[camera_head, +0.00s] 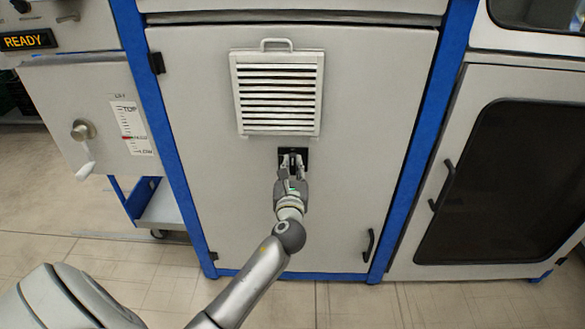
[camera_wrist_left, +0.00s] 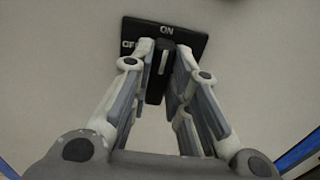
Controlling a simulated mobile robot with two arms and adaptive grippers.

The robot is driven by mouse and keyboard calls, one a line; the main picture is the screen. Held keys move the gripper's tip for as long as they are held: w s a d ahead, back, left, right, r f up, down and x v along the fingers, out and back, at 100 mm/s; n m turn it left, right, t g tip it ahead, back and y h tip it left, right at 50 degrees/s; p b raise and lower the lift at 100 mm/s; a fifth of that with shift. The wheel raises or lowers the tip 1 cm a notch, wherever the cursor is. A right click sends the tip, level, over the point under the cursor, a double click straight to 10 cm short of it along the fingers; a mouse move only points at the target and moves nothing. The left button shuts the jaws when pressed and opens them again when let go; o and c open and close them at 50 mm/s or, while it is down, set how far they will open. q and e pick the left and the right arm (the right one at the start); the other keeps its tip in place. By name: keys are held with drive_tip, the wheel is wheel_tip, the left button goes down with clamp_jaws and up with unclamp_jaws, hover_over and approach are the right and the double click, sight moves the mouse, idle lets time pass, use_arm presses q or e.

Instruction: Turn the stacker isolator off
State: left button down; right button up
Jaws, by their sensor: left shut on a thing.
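The isolator (camera_head: 293,152) is a black plate on the grey cabinet door, below the louvred vent. In the left wrist view its plate (camera_wrist_left: 195,44) carries the labels ON at the top and OF, partly hidden, at the left. A black handle (camera_wrist_left: 157,85) with a pale line stands out from the plate, and the line points up near ON. My left gripper (camera_head: 292,163) is at the isolator, its fingers (camera_wrist_left: 162,60) shut on the handle from both sides. My right gripper shows in neither view.
The louvred vent (camera_head: 278,92) with a top handle sits just above the isolator. A door handle (camera_head: 369,244) is at the lower right of the panel. A crank (camera_head: 84,150) and a READY display (camera_head: 28,40) are at the left, a dark-windowed door (camera_head: 500,190) at the right.

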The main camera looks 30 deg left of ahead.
use_arm(q)
drive_tip(key=shift+n, duration=0.4)
drive_tip(key=n, duration=0.3)
drive_tip(key=shift+s+n, duration=0.1)
drive_tip(key=shift+n, duration=0.2)
drive_tip(key=n, duration=0.2)
drive_tip(key=shift+a+f+n, duration=0.1)
drive_tip(key=shift+n, duration=1.1)
drive_tip(key=shift+f+n+b, duration=0.1)
drive_tip(key=shift+n+b, duration=0.2)
drive_tip(key=shift+n, duration=0.2)
drive_tip(key=shift+s+a+f+n+b, duration=0.1)
drive_tip(key=shift+n+b, duration=0.4)
drive_tip(key=shift+n, duration=1.55)
drive_tip(key=shift+a+f+n+b, duration=0.1)
drive_tip(key=shift+n+b, duration=0.35)
drive_tip(key=shift+n, duration=1.6)
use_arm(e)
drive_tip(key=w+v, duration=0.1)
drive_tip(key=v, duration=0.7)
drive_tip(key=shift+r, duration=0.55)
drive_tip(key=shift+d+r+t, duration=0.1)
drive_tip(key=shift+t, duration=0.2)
